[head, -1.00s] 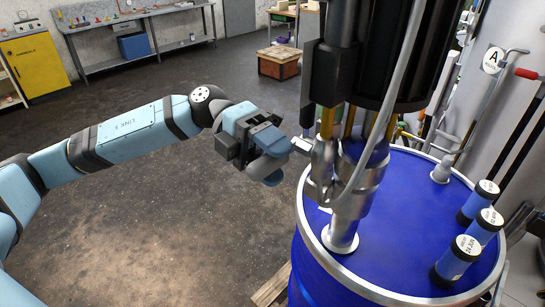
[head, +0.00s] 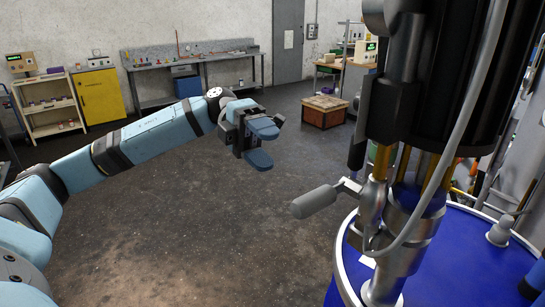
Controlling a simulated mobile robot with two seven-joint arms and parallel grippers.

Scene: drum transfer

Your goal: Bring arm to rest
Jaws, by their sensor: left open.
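My left arm comes in from the left in the head view. My left gripper (head: 270,145) is at its end, open and empty, in free air over the dark floor. The blue drum (head: 444,262) with a pale metal rim stands at the lower right. A pump (head: 408,215) with a black upper body and metal pipes stands on the drum lid. A grey handle (head: 314,202) sticks out to the left from the pump. My left gripper is left of the pump and above the handle, apart from both. My right gripper is not in view.
A workbench (head: 190,67) runs along the back wall. A yellow cabinet (head: 98,95) and a shelf (head: 50,105) stand at the back left. A wooden crate (head: 325,111) sits on the floor behind the gripper. The open floor (head: 190,240) in the middle is clear.

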